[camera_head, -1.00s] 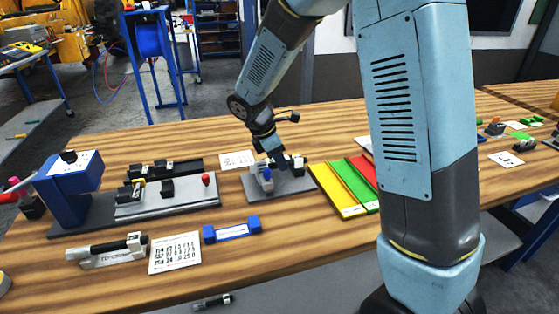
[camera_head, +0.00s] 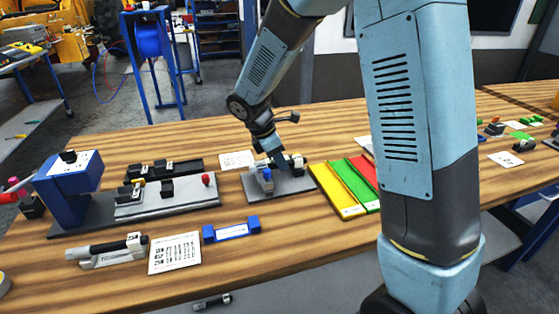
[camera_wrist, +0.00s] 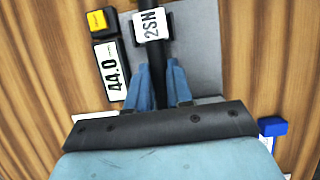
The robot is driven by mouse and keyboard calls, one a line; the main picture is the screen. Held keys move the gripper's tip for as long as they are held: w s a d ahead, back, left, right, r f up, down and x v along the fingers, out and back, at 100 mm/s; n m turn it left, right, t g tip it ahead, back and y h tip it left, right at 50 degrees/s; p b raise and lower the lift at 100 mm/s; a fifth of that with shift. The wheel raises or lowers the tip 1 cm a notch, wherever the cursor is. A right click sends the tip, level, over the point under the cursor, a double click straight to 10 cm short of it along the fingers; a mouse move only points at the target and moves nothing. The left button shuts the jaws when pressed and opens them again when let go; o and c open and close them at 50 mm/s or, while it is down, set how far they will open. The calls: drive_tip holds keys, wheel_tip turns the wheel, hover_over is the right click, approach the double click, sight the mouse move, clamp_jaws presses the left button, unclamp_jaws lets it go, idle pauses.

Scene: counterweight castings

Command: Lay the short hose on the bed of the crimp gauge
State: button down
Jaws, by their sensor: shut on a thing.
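My gripper (camera_wrist: 160,92) points down with its two blue fingers closed on the short hose (camera_wrist: 157,77), a black length running up the wrist view between them. A white 2SN label (camera_wrist: 150,25) shows at the hose's upper part. The crimp gauge's grey base plate (camera_wrist: 203,50) lies beneath and to the right. Beside the hose on the left is a black block with a 44.0 label (camera_wrist: 112,68) and a yellow button. In the head view my gripper (camera_head: 280,162) is over the gauge's plate (camera_head: 290,187). Whether the hose touches the bed I cannot tell.
A blue holder (camera_head: 231,230) and a printed card (camera_head: 175,253) lie at the front. A grey fixture with a blue post (camera_head: 67,195) stands left. Yellow, green and red trays (camera_head: 337,192) lie close on the right. A white card (camera_head: 237,159) lies behind the gauge.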

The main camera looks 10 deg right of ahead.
drive_tip(key=shift+f, duration=0.6)
drive_tip(key=c, duration=0.9)
unclamp_jaws()
drive_tip(key=shift+c, duration=0.2)
drive_tip(key=shift+r, duration=0.15)
drive_tip(key=shift+r, duration=3.35)
